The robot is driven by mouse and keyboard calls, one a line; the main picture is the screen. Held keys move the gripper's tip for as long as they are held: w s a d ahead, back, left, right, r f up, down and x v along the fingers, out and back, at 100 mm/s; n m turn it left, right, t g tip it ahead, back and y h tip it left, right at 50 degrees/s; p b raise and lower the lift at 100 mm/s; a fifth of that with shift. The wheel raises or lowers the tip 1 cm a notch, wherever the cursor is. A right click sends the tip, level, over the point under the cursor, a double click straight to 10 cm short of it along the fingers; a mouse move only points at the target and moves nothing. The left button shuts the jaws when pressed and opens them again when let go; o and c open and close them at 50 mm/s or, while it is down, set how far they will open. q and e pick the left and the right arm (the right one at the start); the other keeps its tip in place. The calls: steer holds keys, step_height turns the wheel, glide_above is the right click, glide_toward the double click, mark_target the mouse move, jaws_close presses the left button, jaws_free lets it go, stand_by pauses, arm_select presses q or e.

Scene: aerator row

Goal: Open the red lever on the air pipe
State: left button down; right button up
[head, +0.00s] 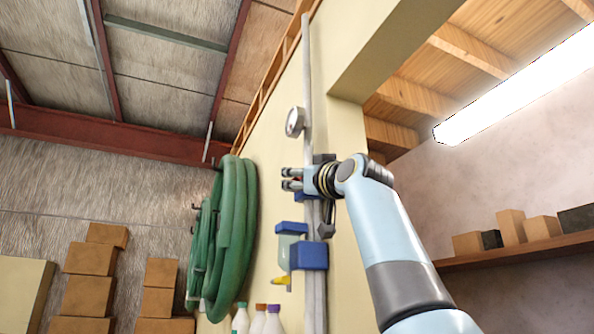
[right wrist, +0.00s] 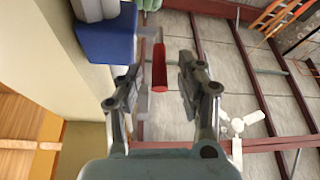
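The red lever (right wrist: 159,67) shows in the right wrist view as a red bar between the two fingers of my right gripper (right wrist: 160,82). There is a visible gap on each side of it, so the fingers are open around it and not closed on it. In the head view my right gripper (head: 288,180) is at the grey air pipe (head: 307,90), pointing left. The gripper hides nearly all of the lever there. My left gripper is in neither view.
A round gauge (head: 294,121) sits on the pipe above my gripper. Blue blocks (head: 310,256) are on the pipe below it. A coiled green hose (head: 232,230) hangs to the left. Bottles (head: 257,320) stand low by the wall. A shelf (head: 520,250) with boxes is at the right.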

steer(key=shift+w+a+r, duration=0.15)
steer(key=shift+w, duration=0.35)
steer(key=shift+c, duration=0.2)
jaws_close()
